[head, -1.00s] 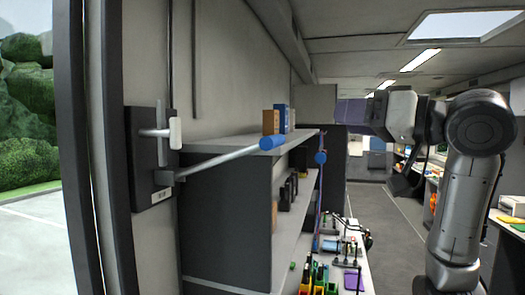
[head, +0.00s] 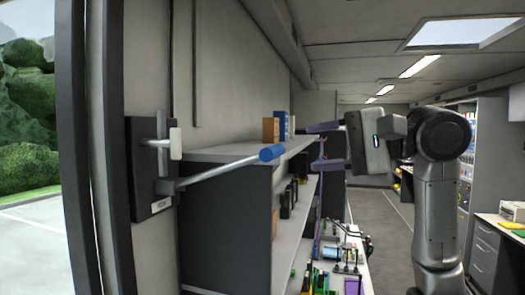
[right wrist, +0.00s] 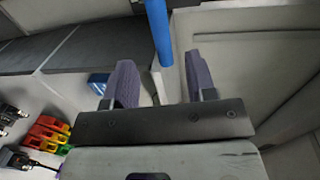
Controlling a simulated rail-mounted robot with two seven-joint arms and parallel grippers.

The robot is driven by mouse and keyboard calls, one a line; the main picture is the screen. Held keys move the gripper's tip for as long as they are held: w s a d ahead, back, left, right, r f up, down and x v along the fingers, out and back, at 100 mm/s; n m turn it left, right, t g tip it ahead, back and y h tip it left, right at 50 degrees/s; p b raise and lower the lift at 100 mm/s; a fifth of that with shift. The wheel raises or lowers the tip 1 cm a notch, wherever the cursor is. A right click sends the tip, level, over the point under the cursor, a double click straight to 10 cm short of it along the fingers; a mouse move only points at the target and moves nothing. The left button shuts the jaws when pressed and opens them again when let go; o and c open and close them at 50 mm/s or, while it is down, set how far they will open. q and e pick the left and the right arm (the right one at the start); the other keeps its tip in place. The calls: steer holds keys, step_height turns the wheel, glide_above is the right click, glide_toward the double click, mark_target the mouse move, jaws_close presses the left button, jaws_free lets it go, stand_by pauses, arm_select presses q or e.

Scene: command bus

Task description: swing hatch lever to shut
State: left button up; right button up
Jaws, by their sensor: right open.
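The hatch lever (head: 222,168) is a grey rod with a blue grip (head: 270,153) at its end. It reaches out to the right, slightly upward, from a dark wall plate (head: 145,190). My right gripper (head: 318,145) is open, to the right of the blue grip, with its fingers pointing left toward it. A gap shows between fingertips and grip in the head view. In the right wrist view the blue grip (right wrist: 158,30) comes down from the top, in line with the gap between my open fingers (right wrist: 161,85). My left gripper is not in view.
A shelf (head: 230,151) stands just behind the lever, with an orange-brown box (head: 270,130) and blue box (head: 282,126) on top. Coloured bins show in the right wrist view (right wrist: 47,133). The aisle (head: 375,215) is free.

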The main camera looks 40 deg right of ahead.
mark_target(279, 152)
steer(key=p+x, duration=0.2)
steer(key=x, duration=0.8)
steer(key=shift+w, duration=0.1)
steer(key=c, duration=0.4)
jaws_close()
